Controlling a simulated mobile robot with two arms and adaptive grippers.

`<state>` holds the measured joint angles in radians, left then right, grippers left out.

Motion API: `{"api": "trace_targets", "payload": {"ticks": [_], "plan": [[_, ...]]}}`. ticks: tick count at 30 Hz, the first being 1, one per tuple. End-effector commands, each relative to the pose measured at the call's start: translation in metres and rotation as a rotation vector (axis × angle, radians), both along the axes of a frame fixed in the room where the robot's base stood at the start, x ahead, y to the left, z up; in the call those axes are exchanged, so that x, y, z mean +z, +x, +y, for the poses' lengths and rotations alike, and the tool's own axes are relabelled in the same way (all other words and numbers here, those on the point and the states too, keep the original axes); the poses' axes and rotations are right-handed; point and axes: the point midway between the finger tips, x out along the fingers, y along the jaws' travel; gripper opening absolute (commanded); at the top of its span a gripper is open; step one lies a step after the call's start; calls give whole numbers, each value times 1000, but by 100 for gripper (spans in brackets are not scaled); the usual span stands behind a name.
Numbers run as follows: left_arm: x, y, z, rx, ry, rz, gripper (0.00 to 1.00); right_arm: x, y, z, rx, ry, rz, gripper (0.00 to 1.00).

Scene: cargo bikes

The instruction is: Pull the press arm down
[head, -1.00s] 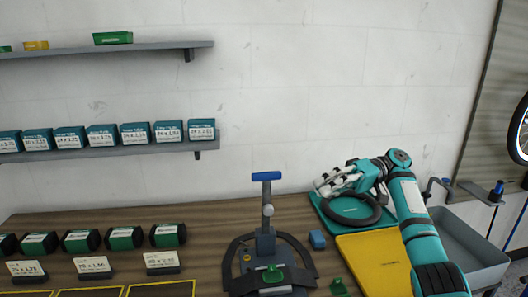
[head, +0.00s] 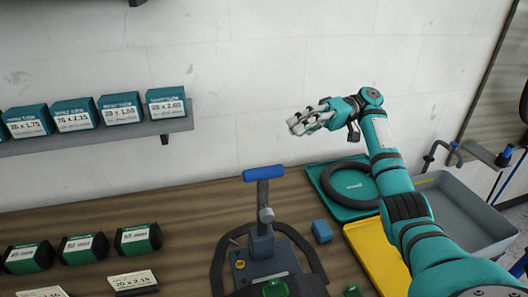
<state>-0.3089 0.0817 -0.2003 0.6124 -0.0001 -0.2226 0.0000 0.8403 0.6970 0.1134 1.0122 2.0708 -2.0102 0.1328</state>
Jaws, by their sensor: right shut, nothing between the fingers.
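The press arm is an upright dark lever with a blue crossbar handle (head: 263,173) on top, standing on the dark press (head: 262,245) on the bench. A grey knob (head: 266,215) sits on the lever. A green part (head: 275,288) lies at the front of the press, cut off by the picture's lower edge. My right gripper (head: 294,125) is shut and empty, in the air up and to the right of the blue handle, apart from it. Its pale fingers point left. My left gripper is not in view.
A teal tray (head: 322,184) holding a black ring (head: 354,184) lies right of the press. A small blue block (head: 322,231) and a yellow mat (head: 376,252) are nearby. A grey basin (head: 470,220) stands at right. A shelf with boxes (head: 121,108) hangs at upper left.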

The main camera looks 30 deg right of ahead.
Motion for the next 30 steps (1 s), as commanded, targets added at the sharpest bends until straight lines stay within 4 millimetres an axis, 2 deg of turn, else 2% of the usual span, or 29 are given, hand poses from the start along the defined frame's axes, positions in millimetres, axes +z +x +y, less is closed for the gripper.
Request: {"api": "trace_targets", "payload": {"ticks": [5,8,14,19,24,30], "plan": [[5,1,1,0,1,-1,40,1,0,9,2,0,-1,0],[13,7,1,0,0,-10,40,1,0,23,4,1,-1,0],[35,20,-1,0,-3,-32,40,0,1,65,4,1,2,0],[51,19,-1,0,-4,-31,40,-3,1,102,4,2,1,0],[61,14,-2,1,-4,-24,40,-11,-20,106,0,0,3,0],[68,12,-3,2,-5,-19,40,-17,-33,109,0,1,1,0]]}}
